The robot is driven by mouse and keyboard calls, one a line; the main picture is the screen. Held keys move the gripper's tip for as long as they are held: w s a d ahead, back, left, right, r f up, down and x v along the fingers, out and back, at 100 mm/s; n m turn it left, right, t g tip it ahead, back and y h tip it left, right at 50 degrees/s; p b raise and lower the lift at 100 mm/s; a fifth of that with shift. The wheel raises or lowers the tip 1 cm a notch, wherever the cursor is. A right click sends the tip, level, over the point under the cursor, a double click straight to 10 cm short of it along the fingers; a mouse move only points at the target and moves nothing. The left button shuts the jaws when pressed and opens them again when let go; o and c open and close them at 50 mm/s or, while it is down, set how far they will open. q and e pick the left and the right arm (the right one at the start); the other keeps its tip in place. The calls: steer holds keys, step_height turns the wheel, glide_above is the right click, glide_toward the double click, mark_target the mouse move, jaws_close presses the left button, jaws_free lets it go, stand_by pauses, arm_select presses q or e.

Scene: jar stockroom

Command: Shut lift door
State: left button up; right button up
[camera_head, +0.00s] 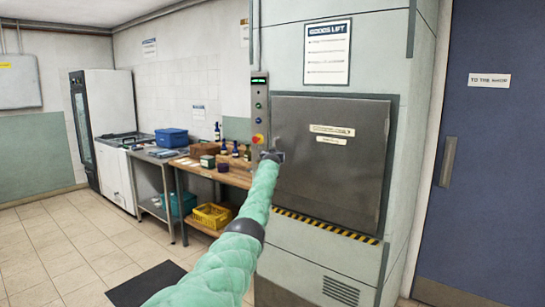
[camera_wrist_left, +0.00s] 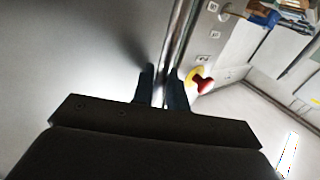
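The goods lift has a grey metal door (camera_head: 330,150) that covers its opening. The door looks flush or nearly flush with the frame; a small gap at the left edge cannot be ruled out. My left gripper (camera_head: 272,156) is at the door's left edge, at mid height. In the left wrist view the door's face (camera_wrist_left: 80,60) fills the left side, and a shiny upright bar, the door handle (camera_wrist_left: 178,35), runs between the fingers. The left gripper (camera_wrist_left: 162,90) is closed around it, one finger on each side. My right gripper is not in view.
A control panel (camera_head: 260,115) with a red button (camera_head: 258,139) is just left of the door; the button (camera_wrist_left: 203,84) is close to my fingers. A wooden bench (camera_head: 230,175) with bottles and boxes stands behind. A blue door (camera_head: 490,160) is at right.

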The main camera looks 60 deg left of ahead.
arm_select(q)
steer(key=shift+w+d+r, duration=0.1)
steer(key=shift+d, duration=0.4)
steer(key=b+v, duration=0.2)
steer(key=v, duration=0.5)
steer(key=shift+s+a, duration=0.15)
steer(key=shift+s, duration=0.2)
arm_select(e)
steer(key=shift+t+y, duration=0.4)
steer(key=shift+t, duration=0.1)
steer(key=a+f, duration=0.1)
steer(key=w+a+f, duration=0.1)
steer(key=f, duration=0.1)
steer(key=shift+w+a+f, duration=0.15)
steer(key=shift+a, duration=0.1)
